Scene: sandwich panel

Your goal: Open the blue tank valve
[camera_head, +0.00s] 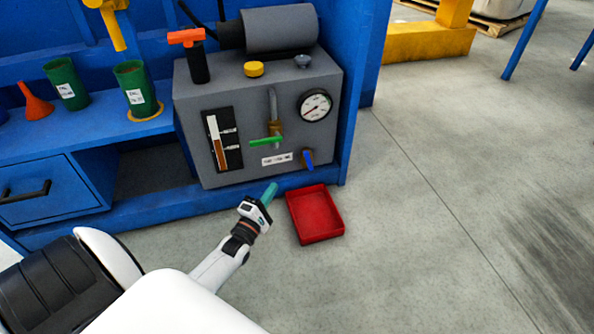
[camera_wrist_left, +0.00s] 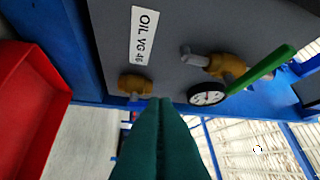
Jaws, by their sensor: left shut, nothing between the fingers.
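The blue tank valve (camera_head: 308,158) has a small blue handle pointing down at the lower right of the grey tank's front (camera_head: 240,165). In the left wrist view its brass body (camera_wrist_left: 135,84) shows just left of my fingertips. My left gripper (camera_head: 271,190) has teal fingers pressed together with nothing between them. It is below and left of the blue valve in the head view, in front of the tank's base; I see no contact. The closed fingers also fill the lower middle of the left wrist view (camera_wrist_left: 160,105). My right gripper is not in view.
A green-handled valve (camera_head: 266,141) and a round gauge (camera_head: 315,105) sit above the blue valve. A red tray (camera_head: 335,219) lies on the floor right of my left gripper. A blue bench frame (camera_head: 352,120) borders the tank. Open floor lies right.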

